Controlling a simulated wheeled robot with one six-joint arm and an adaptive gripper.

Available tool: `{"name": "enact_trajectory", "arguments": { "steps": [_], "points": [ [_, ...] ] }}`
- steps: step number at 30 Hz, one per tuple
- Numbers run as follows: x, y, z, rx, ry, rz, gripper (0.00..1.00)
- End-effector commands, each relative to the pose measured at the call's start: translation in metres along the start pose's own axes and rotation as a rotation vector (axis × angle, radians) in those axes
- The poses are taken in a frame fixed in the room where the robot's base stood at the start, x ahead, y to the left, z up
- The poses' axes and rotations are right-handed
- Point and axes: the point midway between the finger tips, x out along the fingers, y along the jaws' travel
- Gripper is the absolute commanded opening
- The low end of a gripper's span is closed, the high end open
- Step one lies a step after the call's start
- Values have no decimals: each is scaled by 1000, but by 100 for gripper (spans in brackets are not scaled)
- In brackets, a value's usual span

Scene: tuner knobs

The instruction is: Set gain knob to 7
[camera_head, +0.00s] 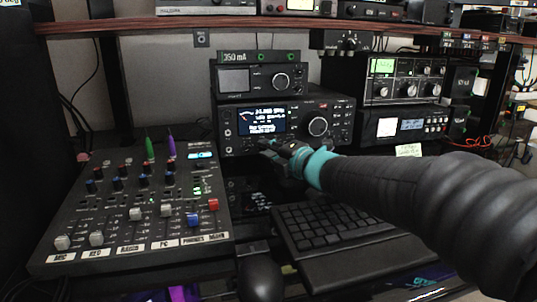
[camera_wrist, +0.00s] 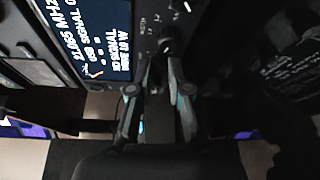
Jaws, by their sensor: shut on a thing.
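The radio (camera_head: 340,112) with a lit blue-white display stands in the middle of the desk, and a large round knob is on its right side. My gripper (camera_head: 268,146) reaches in from the right to the lower front of the radio, under the display. In the wrist view my gripper (camera_wrist: 166,60) is shut on a small dark knob (camera_wrist: 167,45) beside the display (camera_wrist: 95,35). The knob's label and pointer are too small to read, so its setting cannot be told. In the head view the gripper hides this knob.
A mixer (camera_head: 130,205) with several knobs and faders lies at the left. Another unit sits on top of the radio, and stacked equipment (camera_head: 400,90) stands to the right.

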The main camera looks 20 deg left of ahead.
Motion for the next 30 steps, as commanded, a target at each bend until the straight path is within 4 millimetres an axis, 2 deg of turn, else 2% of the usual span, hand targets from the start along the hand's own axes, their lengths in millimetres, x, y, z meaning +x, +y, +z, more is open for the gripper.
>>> {"name": "enact_trajectory", "arguments": {
  "steps": [18,19,21,22,30],
  "points": [
    [0,-1,0,48,-1,18,0],
    [0,-1,0,48,-1,18,20],
    [0,-1,0,48,-1,18,37],
    [0,-1,0,48,-1,18,42],
    [0,-1,0,48,0,19,42]
  ]
}}
